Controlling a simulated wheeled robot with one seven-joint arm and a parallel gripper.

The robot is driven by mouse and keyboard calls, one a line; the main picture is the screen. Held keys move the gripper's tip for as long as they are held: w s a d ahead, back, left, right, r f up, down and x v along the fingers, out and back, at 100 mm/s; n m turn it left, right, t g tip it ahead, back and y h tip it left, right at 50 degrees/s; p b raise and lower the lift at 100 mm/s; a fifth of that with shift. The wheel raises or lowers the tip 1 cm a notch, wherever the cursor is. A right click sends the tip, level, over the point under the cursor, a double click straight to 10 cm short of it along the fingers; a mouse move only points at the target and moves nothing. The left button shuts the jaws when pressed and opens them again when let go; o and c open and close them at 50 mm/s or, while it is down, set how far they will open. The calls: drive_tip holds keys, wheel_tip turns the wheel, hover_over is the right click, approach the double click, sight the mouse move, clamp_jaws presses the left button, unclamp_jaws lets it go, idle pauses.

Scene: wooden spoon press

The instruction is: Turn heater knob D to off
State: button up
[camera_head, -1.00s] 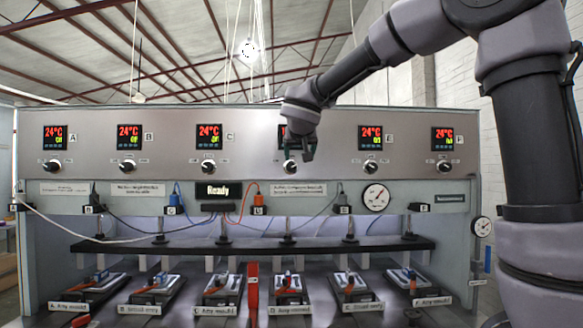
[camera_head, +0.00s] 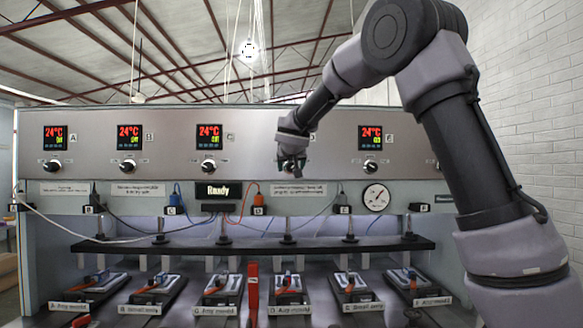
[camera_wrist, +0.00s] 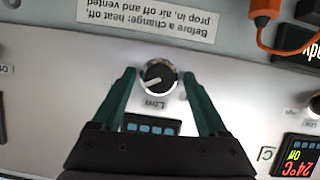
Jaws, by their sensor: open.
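Heater knob D (camera_wrist: 158,76) is a round black knob with a silver rim, seen upside down in the wrist view. Its white pointer line points to the picture's lower left. A "Low" label lies just below it. My gripper (camera_wrist: 159,74) is open, with one green finger on each side of the knob. I cannot tell whether the fingers touch it. In the head view my gripper (camera_head: 291,168) is in front of the panel at D and hides the knob. Display D (camera_wrist: 150,125) is mostly hidden by my gripper in the wrist view.
Similar knobs sit along the panel, including knob C (camera_head: 209,166) and knob E (camera_head: 371,167). An orange connector (camera_wrist: 264,12) and a paper notice (camera_wrist: 150,22) are near knob D. A pressure gauge (camera_head: 376,197) is lower right. Moulds stand below.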

clamp_jaws()
idle(0.3)
drive_tip(key=n+h, duration=0.2)
drive_tip(key=n, duration=0.2)
drive_tip(key=shift+a+t+h, duration=0.15)
drive_tip(key=shift+t+h, duration=0.15)
drive_tip(key=shift+h, duration=0.1)
drive_tip(key=n+h, duration=0.1)
drive_tip(key=n, duration=0.1)
drive_tip(key=n+t+h, duration=0.1)
drive_tip(key=n, duration=0.1)
drive_tip(key=shift+a+f+n+h, duration=0.1)
drive_tip(key=shift+f+n+h, duration=0.1)
drive_tip(key=shift+n+h, duration=0.15)
drive_tip(key=n+t, duration=0.1)
drive_tip(key=n, duration=0.1)
drive_tip(key=n+h, duration=0.1)
drive_tip(key=n, duration=0.1)
drive_tip(key=shift+f+n+t, duration=0.15)
drive_tip(key=shift+n+t, duration=0.2)
drive_tip(key=shift+t, duration=0.05)
drive_tip(key=n+t, duration=0.1)
drive_tip(key=n, duration=0.2)
drive_tip(key=n+t, duration=0.1)
drive_tip(key=n, duration=0.2)
drive_tip(key=shift+f+n, duration=0.15)
drive_tip(key=shift+n, duration=0.15)
drive_tip(key=shift+t, duration=0.3)
